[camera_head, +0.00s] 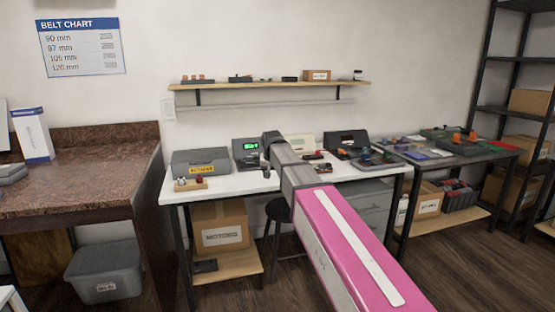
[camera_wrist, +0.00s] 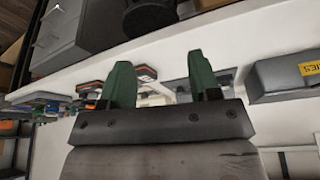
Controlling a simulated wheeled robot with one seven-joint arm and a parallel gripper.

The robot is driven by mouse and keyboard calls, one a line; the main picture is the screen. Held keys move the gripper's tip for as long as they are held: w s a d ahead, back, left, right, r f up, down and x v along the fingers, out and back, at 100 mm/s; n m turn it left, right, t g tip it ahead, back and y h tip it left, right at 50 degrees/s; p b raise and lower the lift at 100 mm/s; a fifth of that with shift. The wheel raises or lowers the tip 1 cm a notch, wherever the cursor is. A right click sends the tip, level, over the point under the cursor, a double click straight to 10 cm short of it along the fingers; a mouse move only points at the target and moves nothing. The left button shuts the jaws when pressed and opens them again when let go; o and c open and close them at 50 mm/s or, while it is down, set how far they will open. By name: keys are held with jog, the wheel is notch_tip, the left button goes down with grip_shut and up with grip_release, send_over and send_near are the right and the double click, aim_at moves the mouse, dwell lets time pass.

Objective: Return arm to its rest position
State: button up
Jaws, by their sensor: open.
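My arm, with a pink link, reaches from the bottom right of the head view up over the white workbench (camera_head: 222,190). Its dark end is above the middle of the bench, in front of a device with a green-lit screen (camera_head: 247,148). The wrist view is upside down and shows my gripper (camera_wrist: 162,82) with two green fingers spread apart and nothing between them. Past the fingers, the bench edge (camera_wrist: 215,32) shows, with a flat dark and red item (camera_wrist: 146,74) behind the left finger. Other bench items are partly hidden by the fingers.
A grey case with a yellow label (camera_head: 202,162) and a small wooden holder (camera_head: 190,184) are on the bench's left. A shelf (camera_head: 270,85) hangs above. A black stool (camera_head: 278,210) stands below. A brown counter (camera_head: 75,170) is left, a dark table (camera_head: 455,152) right.

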jog(key=s+d+f+g, duration=0.2)
jog(key=s+d+f, duration=0.8)
jog(key=s+f, duration=0.4)
jog(key=s+d+f+g, duration=0.2)
jog(key=s+d+f, duration=0.9)
jog(key=s+f, duration=0.2)
jog(key=shift+s+f, duration=0.35)
jog(key=shift+f, duration=0.3)
